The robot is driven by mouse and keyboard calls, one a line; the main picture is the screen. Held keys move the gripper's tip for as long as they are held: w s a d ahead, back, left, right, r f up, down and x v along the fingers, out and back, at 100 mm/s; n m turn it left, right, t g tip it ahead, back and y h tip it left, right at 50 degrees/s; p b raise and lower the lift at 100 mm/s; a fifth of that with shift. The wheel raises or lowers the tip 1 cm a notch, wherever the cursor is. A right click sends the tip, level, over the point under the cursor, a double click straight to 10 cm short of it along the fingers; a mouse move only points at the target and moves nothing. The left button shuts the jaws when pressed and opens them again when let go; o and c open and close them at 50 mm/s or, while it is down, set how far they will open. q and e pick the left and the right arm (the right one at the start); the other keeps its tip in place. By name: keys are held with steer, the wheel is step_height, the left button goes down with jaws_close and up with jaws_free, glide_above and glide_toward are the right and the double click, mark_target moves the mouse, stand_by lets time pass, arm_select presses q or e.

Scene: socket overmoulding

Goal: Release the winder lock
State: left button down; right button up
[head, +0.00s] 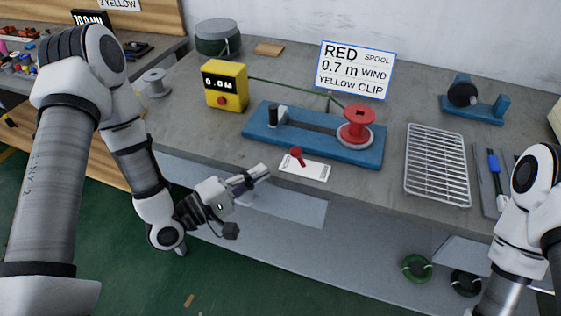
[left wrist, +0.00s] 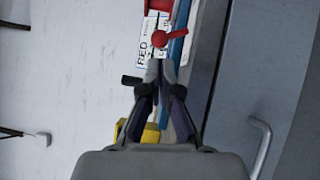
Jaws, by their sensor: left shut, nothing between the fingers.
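The winder has a blue base (head: 262,131) on the grey bench, with a red spool (head: 357,118) on its right end. A red-knobbed lever (head: 297,155) stands on a white plate (head: 306,171) at the winder's front edge; I take it for the lock. The lever's red ball also shows in the left wrist view (left wrist: 160,39), just beyond the fingertips. My left gripper (head: 262,172) is shut and empty, to the left of the lever and apart from it, near the bench's front edge. It shows from behind in the left wrist view (left wrist: 161,70). My right gripper is out of view.
A yellow meter (head: 227,86) reading 0.0 M stands behind left, with a green line running right from it. A sign (head: 354,70) asks for red spool, 0.7 m, yellow clip. A wire rack (head: 437,164) lies to the right.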

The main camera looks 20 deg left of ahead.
mark_target(291, 154)
arm_select(q)
steer(key=x, duration=0.6)
steer(key=shift+r, duration=0.1)
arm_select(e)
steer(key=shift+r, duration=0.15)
